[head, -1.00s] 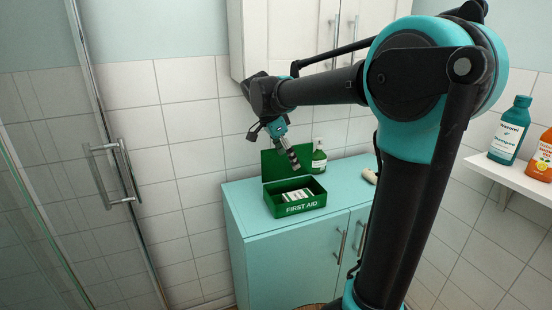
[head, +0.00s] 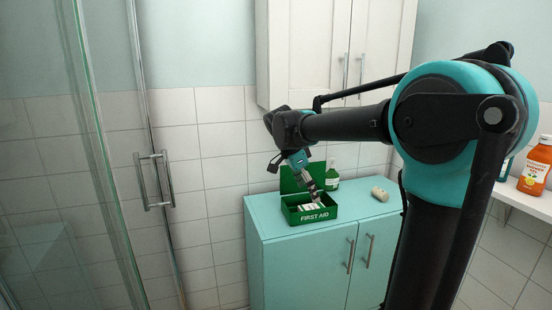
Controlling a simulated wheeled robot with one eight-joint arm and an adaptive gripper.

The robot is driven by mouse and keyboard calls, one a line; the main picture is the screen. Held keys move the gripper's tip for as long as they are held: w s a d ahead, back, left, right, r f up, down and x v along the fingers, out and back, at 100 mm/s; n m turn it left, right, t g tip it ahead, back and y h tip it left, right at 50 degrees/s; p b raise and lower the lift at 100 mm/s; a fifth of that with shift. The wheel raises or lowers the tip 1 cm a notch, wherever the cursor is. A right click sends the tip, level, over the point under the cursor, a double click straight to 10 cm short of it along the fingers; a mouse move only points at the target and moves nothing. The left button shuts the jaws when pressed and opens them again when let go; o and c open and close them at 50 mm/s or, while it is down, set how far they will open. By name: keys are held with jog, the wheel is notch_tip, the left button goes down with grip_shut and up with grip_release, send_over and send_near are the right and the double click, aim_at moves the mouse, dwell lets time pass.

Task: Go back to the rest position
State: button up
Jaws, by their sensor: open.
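My gripper (head: 314,192) is at the end of my outstretched arm, pointing down over the green first aid box (head: 315,214). Its fingers are small in this view; I see nothing held between them. In the picture the fingertips overlap the open box, and I cannot tell how far above its contents they are. The box stands on the teal cabinet (head: 262,231) with its lid (head: 290,181) raised at the back. White packs (head: 300,208) lie inside it, partly hidden by the front wall.
A beige cylinder (head: 380,194) lies on the cabinet to the right. A white wall cupboard (head: 305,50) hangs above. A glass shower door with a handle (head: 154,182) is at left. A shelf at right holds an orange bottle (head: 536,166).

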jog(key=s+d+f+n+t+y, duration=0.1)
jog(key=s+d+f+n+y, duration=0.1)
jog(key=s+d+f+n, duration=0.2)
jog(key=s+d+f+n+t+y, duration=0.1)
jog(key=s+d+f+n, duration=0.4)
jog(key=s+f+n, duration=0.5)
jog(key=s+f+y, duration=0.1)
jog(key=s+f, duration=0.5)
jog(key=f, duration=0.2)
jog(key=shift+s+f+t, duration=0.2)
jog(key=shift+t, duration=0.2)
jog(key=shift+c, duration=0.3)
